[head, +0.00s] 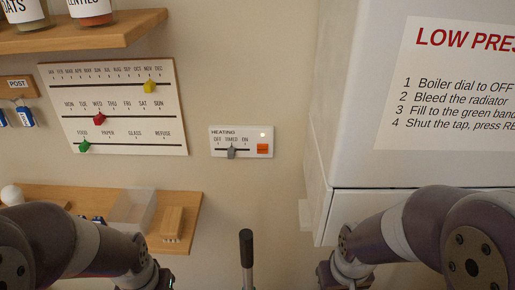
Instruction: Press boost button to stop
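The white heating panel (222,136) is fixed to the beige wall near the middle of the head view. It carries a slider marked OFF, TIMED, ON, with its grey knob (231,152) around TIMED. The orange square button (262,148) is at the panel's lower right; its lettering is too small to read. A small pale light (262,135) above the button looks lit. My two arms enter at the bottom left and bottom right, below the panel and apart from it. Both grippers are outside the picture, below its edge.
A white boiler casing (350,110) with a printed notice (450,90) stands right of the panel. A calendar board (115,125) and wooden shelves (85,40) are at left. A black-handled lever (246,248) rises below the panel. The wall around the panel is clear.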

